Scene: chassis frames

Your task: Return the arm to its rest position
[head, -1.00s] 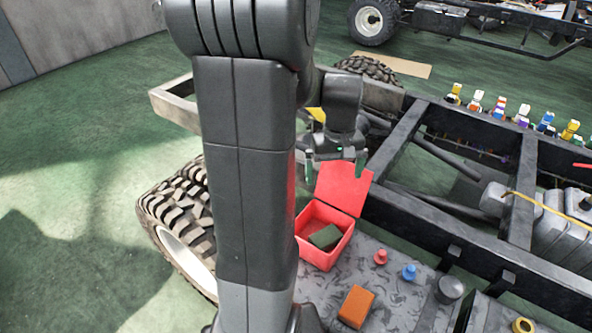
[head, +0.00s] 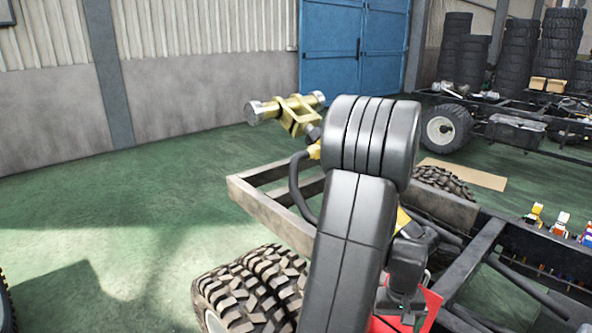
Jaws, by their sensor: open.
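My arm stands in the middle of the head view, its rounded dark joint at the top and a link sloping down. My gripper (head: 402,305) hangs at the lower right of the arm, pointing down and partly hidden by my own link. It is open, and I see nothing between its fingers. Behind it, close in the picture, is the raised lid of the red box (head: 433,300). The inside of the box is out of view.
A chassis frame (head: 270,209) with a chunky tyre (head: 262,288) lies behind and below my arm. A yellow coupling with silver ends (head: 291,115) stands at its far end. Green floor is open at left. Small coloured parts (head: 560,222) line the right rail.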

